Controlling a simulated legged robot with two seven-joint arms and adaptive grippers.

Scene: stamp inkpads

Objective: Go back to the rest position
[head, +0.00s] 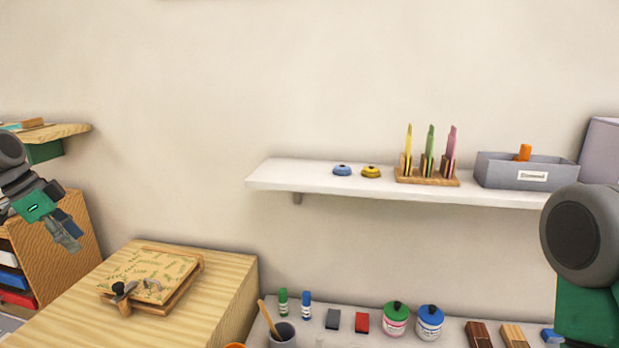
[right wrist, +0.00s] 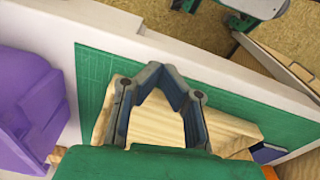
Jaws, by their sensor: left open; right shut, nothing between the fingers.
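My left gripper (head: 70,232) shows at the left edge of the head view, in front of a wooden drawer cabinet (head: 75,262). It is open and holds nothing that I can see. My right arm stands at the right edge of the head view, with its gripper out of that picture. In the right wrist view my right gripper (right wrist: 164,74) is shut and empty, its fingertips meeting above a pale wooden piece and a green mat (right wrist: 93,75). I cannot tell how high it is above them.
A white wall shelf (head: 320,180) holds blue and yellow round pieces, a wooden holder (head: 427,177) and a grey bin (head: 515,174). Below stand a cup (head: 283,337), jars and blocks. A wooden box (head: 225,290) carries a patterned board. A purple object (right wrist: 30,105) lies left of my right gripper.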

